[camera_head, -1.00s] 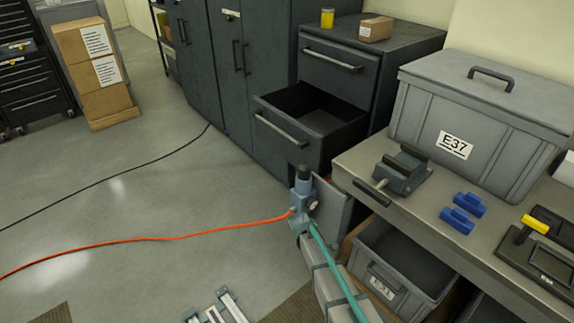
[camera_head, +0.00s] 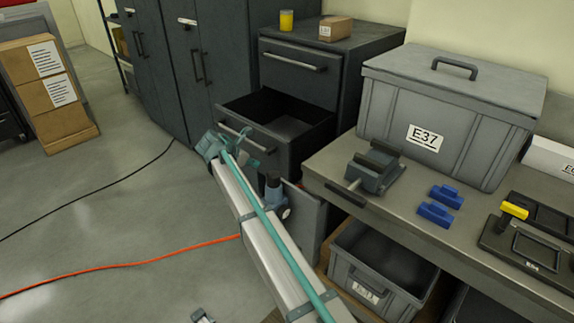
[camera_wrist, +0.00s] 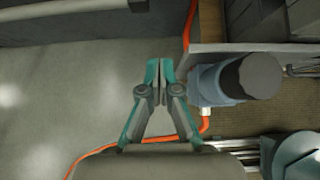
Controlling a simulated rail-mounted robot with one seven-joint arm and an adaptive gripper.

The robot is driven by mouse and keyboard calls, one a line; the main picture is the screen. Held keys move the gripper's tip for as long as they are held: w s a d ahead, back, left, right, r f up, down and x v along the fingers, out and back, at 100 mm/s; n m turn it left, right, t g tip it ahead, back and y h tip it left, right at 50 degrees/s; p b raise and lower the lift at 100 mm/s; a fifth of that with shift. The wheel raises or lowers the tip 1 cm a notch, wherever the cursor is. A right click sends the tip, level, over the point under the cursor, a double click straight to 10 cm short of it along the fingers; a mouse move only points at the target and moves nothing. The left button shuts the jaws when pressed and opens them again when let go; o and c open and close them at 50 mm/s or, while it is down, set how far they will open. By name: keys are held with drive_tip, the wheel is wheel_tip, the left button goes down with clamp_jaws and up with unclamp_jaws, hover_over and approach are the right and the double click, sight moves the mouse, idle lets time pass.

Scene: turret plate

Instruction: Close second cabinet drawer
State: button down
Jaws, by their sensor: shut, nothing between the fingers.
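The dark grey cabinet (camera_head: 300,86) stands behind the bench's left end. Its second drawer (camera_head: 292,153) is pulled well out, and its inside looks empty. The drawer's bar handle (camera_head: 268,145) is partly hidden by my gripper. My teal gripper (camera_head: 238,146) is at the left end of the drawer front in the picture; whether it touches cannot be told. In the wrist view my gripper (camera_wrist: 157,84) is shut and empty, with grey floor behind it. The drawer cannot be made out there.
An orange hose (camera_head: 130,265) runs over the floor. The bench (camera_head: 335,170) carries a vise (camera_head: 372,170) and a grey crate (camera_head: 440,110). Floor at left is open.

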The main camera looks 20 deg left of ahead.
sight(279, 166)
drive_tip(key=x, duration=0.4)
drive_tip(key=w+r+p+x, duration=0.1)
drive_tip(key=x, duration=0.2)
drive_tip(key=p+x, duration=0.1)
drive_tip(key=x, duration=0.3)
drive_tip(key=shift+w+d, duration=0.25)
drive_tip(key=shift+w, duration=0.15)
drive_tip(key=shift+w+d+f+p, duration=0.2)
drive_tip(key=shift+w+p, duration=0.1)
drive_tip(key=shift+w, duration=0.2)
drive_tip(key=shift+w+r, duration=0.1)
